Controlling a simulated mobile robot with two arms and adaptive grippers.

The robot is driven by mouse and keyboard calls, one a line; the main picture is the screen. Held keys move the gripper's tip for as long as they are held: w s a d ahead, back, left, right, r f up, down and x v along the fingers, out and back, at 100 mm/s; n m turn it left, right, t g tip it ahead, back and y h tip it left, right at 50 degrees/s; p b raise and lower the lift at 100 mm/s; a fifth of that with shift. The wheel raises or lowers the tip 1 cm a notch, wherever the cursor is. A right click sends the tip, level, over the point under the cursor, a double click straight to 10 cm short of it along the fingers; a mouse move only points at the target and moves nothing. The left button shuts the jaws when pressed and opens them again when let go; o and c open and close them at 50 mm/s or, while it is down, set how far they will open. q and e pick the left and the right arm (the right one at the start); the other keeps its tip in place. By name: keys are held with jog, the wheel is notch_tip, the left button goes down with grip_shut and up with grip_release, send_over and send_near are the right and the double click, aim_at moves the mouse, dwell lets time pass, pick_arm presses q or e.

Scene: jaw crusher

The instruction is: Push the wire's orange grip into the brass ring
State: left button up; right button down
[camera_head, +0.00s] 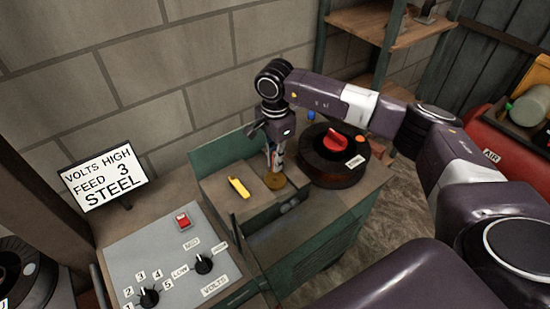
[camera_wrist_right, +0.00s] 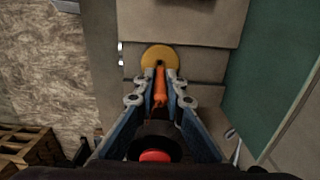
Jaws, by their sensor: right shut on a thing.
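The brass ring (camera_head: 275,181) lies on the edge of the green machine's top, and it also shows in the right wrist view (camera_wrist_right: 151,55) as a flat yellow disc with a dark centre. My right gripper (camera_wrist_right: 160,90) is shut on the wire's orange grip (camera_wrist_right: 160,86). The grip's far end points at the ring's centre and overlaps it in this view; I cannot tell whether it has entered. A thin reddish wire trails back between the fingers. In the head view my right gripper (camera_head: 274,160) points down just above the ring and mostly hides the grip. My left gripper is not in view.
A dark round spool (camera_head: 325,168) with a red knob stands close right of the gripper. A yellow object (camera_head: 239,187) lies on the machine top to the left. A control panel (camera_head: 165,262) with knobs and a red switch is in front. A brick wall stands behind.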

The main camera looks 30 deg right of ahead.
jog(key=shift+f+b, duration=0.85)
jog(key=shift+f, duration=1)
jog(key=shift+b, duration=0.65)
dwell(0.8)
jog(key=shift+f+b, duration=0.5)
jog(key=shift+f, duration=0.15)
jog(key=c, duration=1.9)
grip_release()
jog(key=shift+c, duration=0.2)
notch_tip(320, 180, up, 12)
jog(key=shift+r, duration=0.1)
